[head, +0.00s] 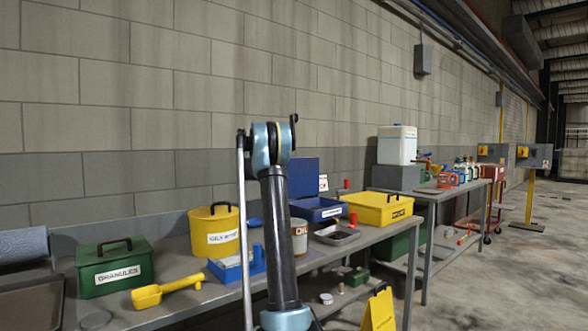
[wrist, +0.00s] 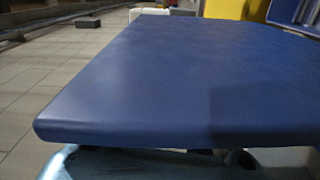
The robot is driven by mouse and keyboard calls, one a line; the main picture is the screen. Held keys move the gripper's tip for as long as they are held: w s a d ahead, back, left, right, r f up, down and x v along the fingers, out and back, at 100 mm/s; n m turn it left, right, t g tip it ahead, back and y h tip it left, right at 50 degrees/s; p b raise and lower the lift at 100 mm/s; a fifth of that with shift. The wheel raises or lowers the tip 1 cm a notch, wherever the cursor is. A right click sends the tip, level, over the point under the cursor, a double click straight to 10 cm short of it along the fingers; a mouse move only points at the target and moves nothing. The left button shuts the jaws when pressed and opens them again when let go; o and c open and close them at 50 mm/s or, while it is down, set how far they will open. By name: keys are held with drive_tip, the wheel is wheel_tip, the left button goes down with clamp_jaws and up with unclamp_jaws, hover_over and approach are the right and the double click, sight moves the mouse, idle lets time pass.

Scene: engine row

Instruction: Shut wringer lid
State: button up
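A blue box (head: 322,210) stands on the bench in the head view, just right of my arm. A blue panel (head: 305,177) stands upright at its back and looks like its raised lid. I cannot read the word wringer on it. In the wrist view, a broad, flat blue panel (wrist: 170,75) fills most of the picture, very close; it may be this lid. A pale blue part, probably mine, shows under its near edge. My gripper's fingers are hidden, so I cannot tell whether they touch or hold the panel.
A yellow case (head: 378,210) sits right of the blue box, with a grey tray (head: 336,236) in front. A yellow canister (head: 215,232), a green granules box (head: 113,268) and a yellow scoop (head: 165,291) are at left. A block wall runs behind; open floor lies right.

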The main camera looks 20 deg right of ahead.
drive_tip(key=shift+x, duration=1.25)
drive_tip(key=shift+c, duration=0.2)
